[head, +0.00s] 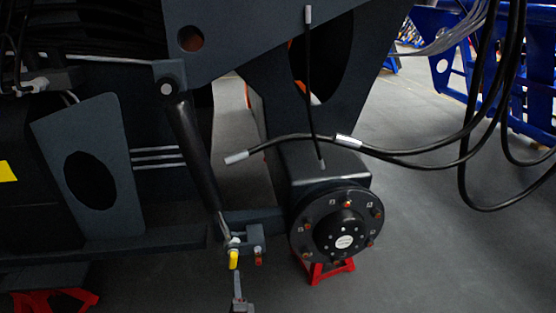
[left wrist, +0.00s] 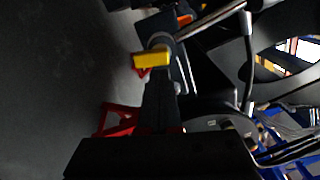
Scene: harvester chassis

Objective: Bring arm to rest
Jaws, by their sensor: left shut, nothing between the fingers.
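My left gripper (head: 238,279) shows at the bottom middle of the head view, pointing up, with its fingers shut and nothing between them. In the left wrist view its dark fingers (left wrist: 161,92) reach up from the bottom. A yellow piece (head: 233,260) on the lower end of the cylinder linkage is just above the fingertips in the head view. It also shows just beyond them in the left wrist view (left wrist: 152,59). I cannot tell whether they touch. My right gripper is not in view.
The dark chassis (head: 230,40) fills the upper left. A wheel hub (head: 343,237) sits over a red stand (head: 330,270), right of my gripper. A loose black hose (head: 280,142) hangs across the middle. Blue racks (head: 440,65) stand behind. Grey floor (head: 450,260) is clear at lower right.

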